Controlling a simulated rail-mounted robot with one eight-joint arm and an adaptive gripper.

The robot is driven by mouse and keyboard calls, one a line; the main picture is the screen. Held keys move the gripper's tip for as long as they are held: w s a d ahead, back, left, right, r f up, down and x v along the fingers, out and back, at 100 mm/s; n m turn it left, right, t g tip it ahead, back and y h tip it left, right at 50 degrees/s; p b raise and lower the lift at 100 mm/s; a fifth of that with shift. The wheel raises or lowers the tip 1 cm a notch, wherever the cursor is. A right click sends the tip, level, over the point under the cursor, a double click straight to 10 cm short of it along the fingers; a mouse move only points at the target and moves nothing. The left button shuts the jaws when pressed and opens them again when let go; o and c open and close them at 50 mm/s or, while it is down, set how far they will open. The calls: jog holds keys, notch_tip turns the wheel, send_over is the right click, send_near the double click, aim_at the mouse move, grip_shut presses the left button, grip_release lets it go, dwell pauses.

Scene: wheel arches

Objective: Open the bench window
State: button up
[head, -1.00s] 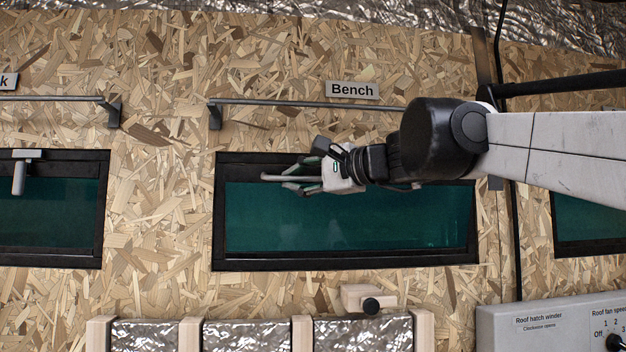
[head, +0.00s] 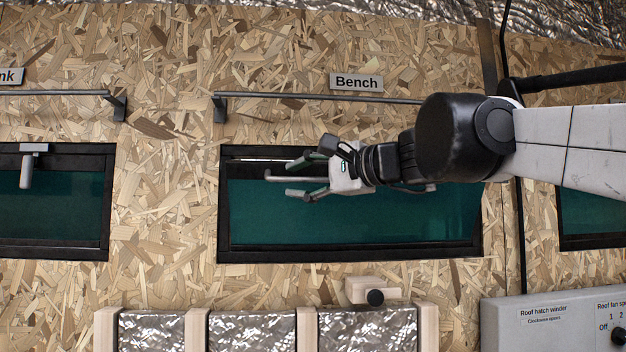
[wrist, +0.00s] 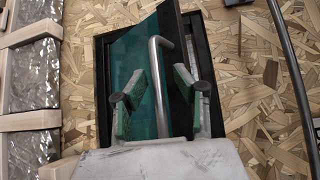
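The bench window (head: 350,222) is a dark-framed green pane below the "Bench" sign (head: 356,82). In the wrist view its pane (wrist: 130,65) looks tilted out from the black frame, with a dark gap along one side. A bent silver bar handle (head: 284,179) is on the window; it also shows in the wrist view (wrist: 158,60). My gripper (head: 300,177) is at the handle, its fingers spread on either side of the bar. In the wrist view my gripper (wrist: 159,88) shows space between both green pads and the bar. My wrist hides part of the pane's upper edge.
A rail (head: 320,97) runs above the window. A control panel (head: 545,325) is at lower right. Another window (head: 60,210) is at left.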

jog(key=v, duration=1.2)
dwell(0.3)
jog(key=s+d+f+n+g+h+b, duration=0.1)
jog(key=s+d+f+h, duration=0.3)
jog(key=f, duration=1.5)
jog(key=s+d+f+n+g+h+b, duration=0.1)
jog(key=s+d+f+n+h+b, duration=0.2)
jog(key=f, duration=1.7)
jog(key=s+d+f+n+g+h+b, duration=0.1)
jog(key=s+d+f+n+h, duration=0.3)
jog(key=f, duration=1.5)
jog(key=s+d+h, duration=0.3)
jog(key=s+d, duration=0.1)
jog(key=s, duration=0.2)
jog(key=shift+d+f+b, duration=0.3)
jog(key=shift+f+b, duration=0.1)
jog(key=shift+s, duration=0.1)
jog(key=shift+c, duration=0.2)
